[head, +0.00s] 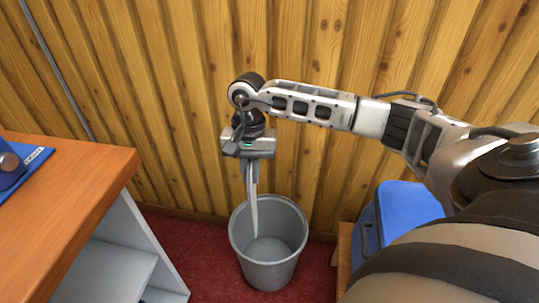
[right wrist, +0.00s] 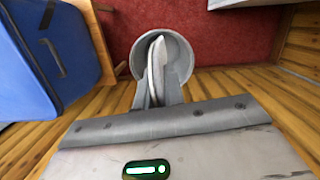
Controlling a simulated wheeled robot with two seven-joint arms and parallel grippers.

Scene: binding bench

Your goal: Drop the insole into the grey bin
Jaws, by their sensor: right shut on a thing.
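The grey bin (head: 268,274) stands on the red floor near the wooden wall, and its open mouth faces up. My right gripper (head: 252,185) points down over the bin and is shut on the pale, thin insole (head: 254,212). The insole hangs on edge, and its lower end reaches into the bin's mouth in the head view. In the right wrist view the insole (right wrist: 158,58) lies in line with the bin (right wrist: 182,57), in front of its opening. I cannot tell whether it touches the bin wall. My left gripper is not in view.
A wooden-topped bench (head: 75,200) with a pale shelf below stands at the left, with a blue item (head: 20,172) on it. A blue case (head: 405,212) is right of the bin. The plank wall (head: 180,90) is close behind.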

